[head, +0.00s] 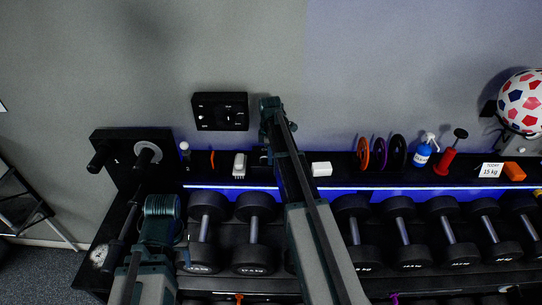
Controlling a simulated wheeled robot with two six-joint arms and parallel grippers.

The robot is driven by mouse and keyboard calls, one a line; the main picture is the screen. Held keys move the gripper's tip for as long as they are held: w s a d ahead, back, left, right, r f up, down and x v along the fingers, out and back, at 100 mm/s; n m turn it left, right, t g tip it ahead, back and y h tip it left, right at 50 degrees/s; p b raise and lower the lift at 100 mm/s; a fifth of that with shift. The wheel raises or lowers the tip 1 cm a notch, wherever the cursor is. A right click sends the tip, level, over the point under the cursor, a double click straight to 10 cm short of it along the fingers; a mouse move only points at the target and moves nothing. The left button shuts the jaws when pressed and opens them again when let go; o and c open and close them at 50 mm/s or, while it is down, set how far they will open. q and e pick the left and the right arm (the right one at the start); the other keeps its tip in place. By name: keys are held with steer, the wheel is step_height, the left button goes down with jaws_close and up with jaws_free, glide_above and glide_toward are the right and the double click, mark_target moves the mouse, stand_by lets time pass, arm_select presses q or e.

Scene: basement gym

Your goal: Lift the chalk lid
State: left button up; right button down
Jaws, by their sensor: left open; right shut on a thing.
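I cannot make out the chalk lid or its container; my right arm covers part of the shelf where dark shapes show. My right gripper (267,152) is at the back shelf, beyond its forearm, and mostly hidden by it. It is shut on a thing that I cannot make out. My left gripper (162,208) is open, at the left end of the rack near the dumbbells, and nothing shows in it.
Dumbbells (404,232) fill the rack below. A black panel (220,111) hangs on the wall.

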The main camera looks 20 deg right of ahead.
steer(key=shift+w+d+r+p, duration=0.2)
steer(key=shift+w+r+p, duration=0.25)
steer(key=shift+r+p, duration=0.35)
steer(key=shift+w+d+r+p, duration=0.25)
steer(key=shift+w+r+p, duration=0.2)
steer(key=shift+r+p, duration=0.35)
steer(key=shift+w+d+r+p, duration=0.2)
steer(key=shift+w+r+p, duration=0.25)
steer(key=shift+r+p, duration=0.3)
steer(key=shift+w+d+r, duration=0.1)
steer(key=shift+w, duration=0.05)
